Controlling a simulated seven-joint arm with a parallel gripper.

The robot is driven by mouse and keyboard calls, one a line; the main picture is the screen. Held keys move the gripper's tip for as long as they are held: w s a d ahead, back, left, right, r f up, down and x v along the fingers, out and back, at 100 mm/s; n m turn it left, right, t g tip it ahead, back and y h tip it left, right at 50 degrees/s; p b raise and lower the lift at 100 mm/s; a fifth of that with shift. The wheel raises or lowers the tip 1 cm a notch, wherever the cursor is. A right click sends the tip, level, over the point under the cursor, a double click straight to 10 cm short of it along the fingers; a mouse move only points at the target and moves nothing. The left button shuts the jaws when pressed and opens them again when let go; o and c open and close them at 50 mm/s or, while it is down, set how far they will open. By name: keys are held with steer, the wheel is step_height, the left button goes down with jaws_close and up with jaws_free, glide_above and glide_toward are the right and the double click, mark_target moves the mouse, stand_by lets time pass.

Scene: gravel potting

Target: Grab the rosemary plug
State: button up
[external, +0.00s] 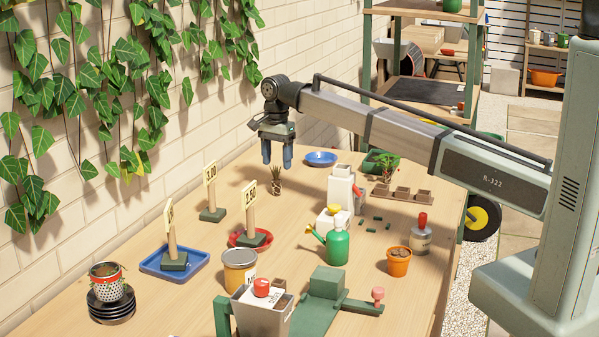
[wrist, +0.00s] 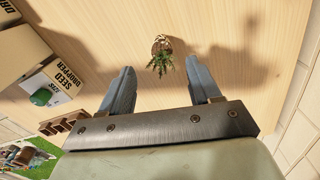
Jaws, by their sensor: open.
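The rosemary plug (external: 276,188), a small plug with short green leaves, stands on the wooden table near the wall. In the wrist view the plug (wrist: 161,50) shows just beyond the fingertips, roughly midway between the two fingers. My gripper (external: 277,161) points down above the plug with its two blue-grey fingers apart. In the wrist view my gripper (wrist: 159,68) is open, with nothing held between the fingers.
A blue saucer (external: 321,158) lies to the right, behind the plug. Signs stand left of it and in front, one in a red saucer (external: 236,240), one in a blue tray (external: 150,265). A white dropper (external: 341,188) and green watering can (external: 337,247) stand right.

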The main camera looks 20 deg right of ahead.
mark_target(276, 180)
steer(key=shift+a+f, duration=0.15)
steer(key=shift+f, duration=2.7)
steer(key=c, duration=1.1)
steer(key=shift+w, duration=0.1)
steer(key=shift+c, duration=0.2)
steer(key=shift+r, duration=0.1)
